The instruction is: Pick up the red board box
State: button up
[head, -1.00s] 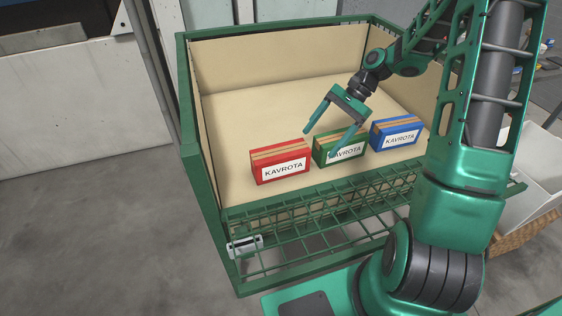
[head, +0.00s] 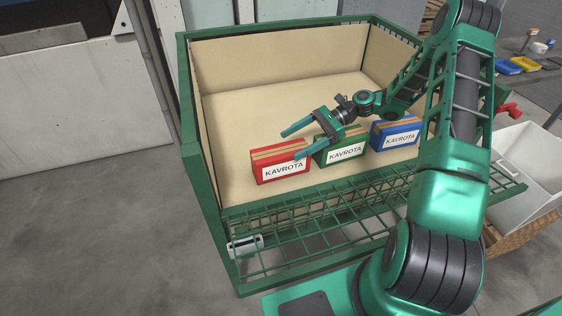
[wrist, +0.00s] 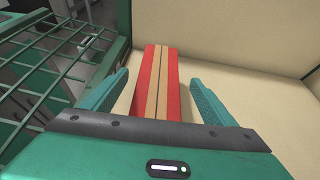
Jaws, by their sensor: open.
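The red board box (head: 281,168), labelled KAVROTA with tan stripes on top, stands upright at the left of a row of three boxes in a green-framed crate (head: 190,150). My gripper (head: 290,144) is open and empty, at the box's upper right, its fingers pointing left towards the box. In the wrist view the red box (wrist: 170,88) lies lengthwise between the two open fingers (wrist: 152,92), with gaps on both sides. I cannot tell how high the fingers are above it.
A green box (head: 342,157) stands just right of the red one, under my gripper, and a blue box (head: 396,138) beyond it. The crate's mesh front flap (head: 320,215) is folded down. The crate floor behind the boxes is clear.

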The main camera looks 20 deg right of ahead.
aim_at(282, 150)
jog(key=shift+x, duration=2.95)
jog(key=shift+f, duration=0.15)
jog(key=c, duration=1.8)
jog(key=shift+c, duration=0.2)
